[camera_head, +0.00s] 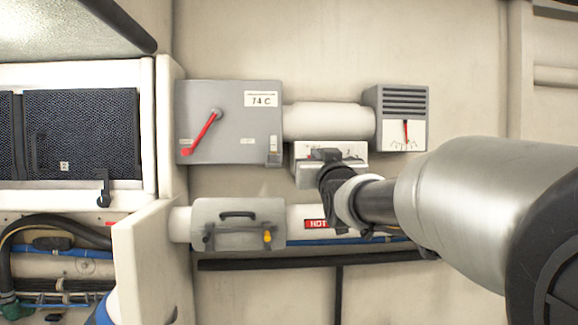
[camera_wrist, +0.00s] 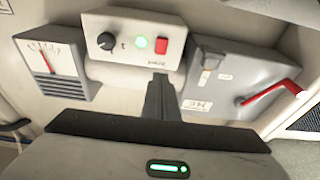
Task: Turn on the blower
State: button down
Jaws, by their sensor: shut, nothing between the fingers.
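The small blower control panel (camera_head: 303,170) is on the wall under a white duct, partly hidden behind my gripper in the head view. I cannot tell whether the tips touch the panel. In the head view my gripper (camera_head: 326,157) is over the panel.
A vented box with a dial gauge (camera_head: 405,132) is to the right. Below are a latched grey box (camera_head: 238,218) and a pipe labelled HOT (camera_head: 318,224). An open white door (camera_head: 143,255) stands lower left.

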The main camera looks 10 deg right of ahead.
jog(key=s+r+b, duration=0.1)
jog(key=s, duration=0.6)
jog(key=shift+s+r, duration=0.35)
jog(key=s+f+g+p, duration=0.4)
jog(key=s+f+g, duration=1)
jog(key=s+f, duration=1.4)
notch_tip(320, 180, down, 4)
jog(key=shift+d+g, duration=0.15)
jog(key=shift+g, duration=0.25)
